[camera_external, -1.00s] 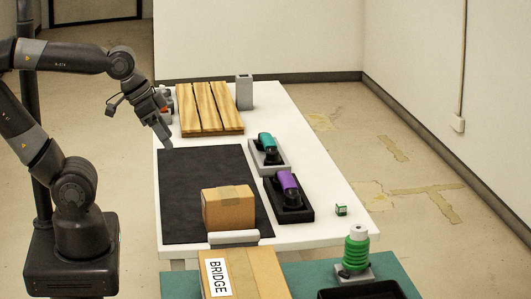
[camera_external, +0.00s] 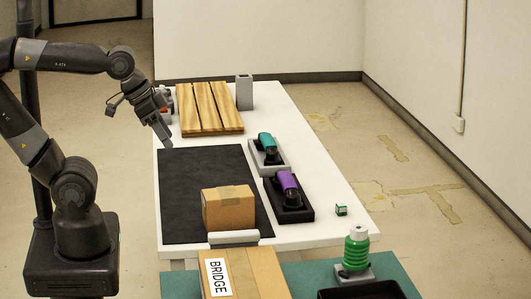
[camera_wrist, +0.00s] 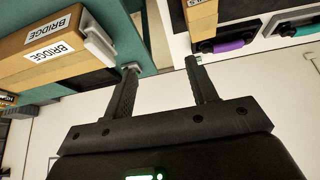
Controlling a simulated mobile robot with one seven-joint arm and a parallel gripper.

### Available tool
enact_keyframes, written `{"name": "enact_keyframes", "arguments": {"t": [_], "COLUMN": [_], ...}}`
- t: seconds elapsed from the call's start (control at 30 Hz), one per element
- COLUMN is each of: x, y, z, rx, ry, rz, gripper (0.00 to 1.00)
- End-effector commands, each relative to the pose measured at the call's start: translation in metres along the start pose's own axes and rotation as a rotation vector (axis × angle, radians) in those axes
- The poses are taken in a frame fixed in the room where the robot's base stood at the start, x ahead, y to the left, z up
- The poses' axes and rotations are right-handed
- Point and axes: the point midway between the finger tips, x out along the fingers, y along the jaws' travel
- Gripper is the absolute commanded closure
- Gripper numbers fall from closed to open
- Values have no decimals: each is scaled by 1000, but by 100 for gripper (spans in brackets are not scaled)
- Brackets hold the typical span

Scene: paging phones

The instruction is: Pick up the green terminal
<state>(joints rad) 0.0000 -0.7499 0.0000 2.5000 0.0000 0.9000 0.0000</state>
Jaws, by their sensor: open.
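The green terminal (camera_external: 266,142), teal-green with a dark end, sits in a light grey cradle on the white table, right of the black mat. What looks like part of it shows at the right edge of the wrist view (camera_wrist: 307,30). My gripper (camera_external: 166,144) hangs over the mat's far left corner, well to the left of the terminal. In the wrist view my gripper (camera_wrist: 161,66) has its two fingers apart with nothing between them.
A purple terminal (camera_external: 288,186) sits in a black cradle nearer the camera. A cardboard box (camera_external: 228,212) stands on the mat (camera_external: 190,185). A slatted wooden board (camera_external: 209,110) and grey holder (camera_external: 244,92) are at the back. A small green cube (camera_external: 341,210) lies at right.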

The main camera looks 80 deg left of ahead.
Motion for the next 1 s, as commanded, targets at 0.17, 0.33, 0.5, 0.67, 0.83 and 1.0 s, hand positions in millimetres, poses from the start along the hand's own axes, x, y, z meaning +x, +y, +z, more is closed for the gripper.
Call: {"name": "enact_keyframes", "arguments": {"t": [0.17, 0.33, 0.5, 0.67, 0.83, 1.0], "x": [1, 10, 31, 58, 96, 141], "y": [-1, -4, -11, -20, -32, -46], "z": [-7, -41, -90, -134, -177, -215], "rx": [-1, -6, -10, -17, -24, -31], "ry": [-2, -14, -28, -39, -50, -62], "rz": [0, -2, -3, -4, -7, -10], "gripper": [47, 47, 47, 47, 47, 47]}}
